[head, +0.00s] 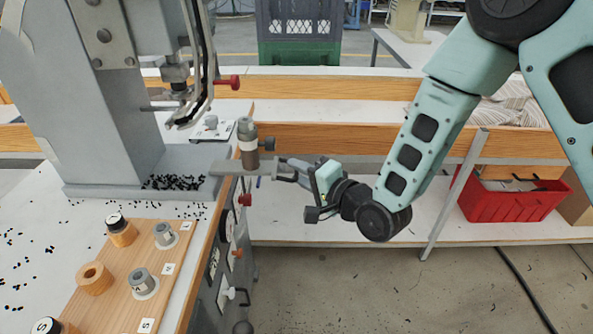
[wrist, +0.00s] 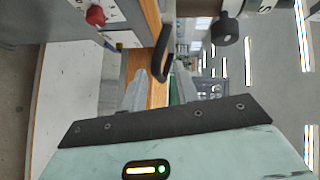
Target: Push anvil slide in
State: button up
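The anvil slide (head: 228,168) is a flat grey bar sticking out to the right from the press, past the bench edge. A grey and brown cylinder with a pale band (head: 249,146) stands upright on it, with a dark knob at its side. A dark loop handle (head: 287,178) is at the slide's outer end; it also shows in the wrist view (wrist: 165,50). My gripper (head: 291,169) is at this handle, reaching in from the right. In the wrist view its fingers (wrist: 161,88) are apart, with the handle between or just beyond them; contact is unclear.
The grey press body (head: 100,95) stands at left, its head (head: 178,75) above the bench. A wooden board (head: 120,290) with several round dies lies at front left. A red crate (head: 515,204) sits at right.

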aim_at(242, 172)
jog(key=shift+w+a+f, duration=0.1)
jog(key=shift+w+a, duration=0.35)
jog(key=shift+w, duration=0.05)
jog(key=shift+f, duration=0.1)
grip_shut()
jog(key=a+b, duration=0.1)
jog(key=a, duration=0.4)
jog(key=a+b, duration=0.2)
jog(key=a, duration=0.3)
jog(key=shift+w+a+f, duration=0.15)
jog(key=shift+a+f, duration=0.05)
jog(key=shift+a, duration=0.1)
jog(key=shift+a+r, duration=0.1)
jog(key=shift+a, duration=0.4)
grip_release()
jog(key=shift+a, duration=0.2)
jog(key=shift+r, duration=0.1)
